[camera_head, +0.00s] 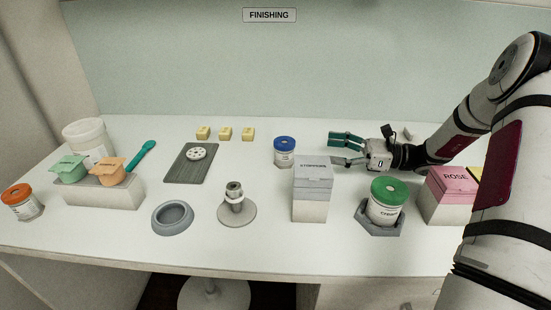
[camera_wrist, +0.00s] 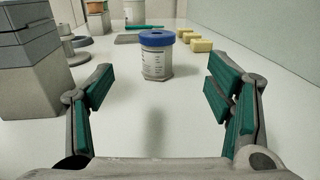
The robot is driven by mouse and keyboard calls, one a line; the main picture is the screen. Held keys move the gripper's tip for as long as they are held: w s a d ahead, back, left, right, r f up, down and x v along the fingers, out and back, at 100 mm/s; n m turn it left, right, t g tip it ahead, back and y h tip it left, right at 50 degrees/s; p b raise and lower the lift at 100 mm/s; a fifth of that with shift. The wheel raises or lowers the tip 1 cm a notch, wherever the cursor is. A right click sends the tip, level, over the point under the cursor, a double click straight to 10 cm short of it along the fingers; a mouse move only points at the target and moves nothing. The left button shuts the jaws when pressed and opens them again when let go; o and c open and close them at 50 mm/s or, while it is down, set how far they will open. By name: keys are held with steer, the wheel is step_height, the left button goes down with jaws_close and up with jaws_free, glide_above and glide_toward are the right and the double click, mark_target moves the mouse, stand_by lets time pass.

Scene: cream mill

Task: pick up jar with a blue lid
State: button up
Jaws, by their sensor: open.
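The jar with a blue lid (camera_head: 284,152) stands upright on the white table, behind and left of the grey-lidded box. In the wrist view the jar (camera_wrist: 157,62) is ahead, near the middle between the fingers and beyond their tips. My gripper (camera_head: 345,149) is to the right of the jar, low over the table, with its fingers pointing left towards it. The fingers are open and empty, and they are apart from the jar. Nothing hides the jar in the wrist view.
The grey-lidded box (camera_head: 313,190) stands close in front of my gripper's fingers; it is at left in the wrist view (camera_wrist: 33,60). A green-lidded jar (camera_head: 384,208) in a grey holder and a pink box (camera_head: 450,190) stand right. Yellow blocks (camera_head: 225,133) lie beyond the blue-lidded jar.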

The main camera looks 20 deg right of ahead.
glide_toward(286, 145)
steer(key=w+a, duration=0.2)
steer(key=w+a+f, duration=0.1)
steer(key=w, duration=0.1)
steer(key=shift+a, duration=0.4)
steer(key=shift+x, duration=2.65)
steer(key=shift+s, duration=0.1)
steer(key=c, duration=1.3)
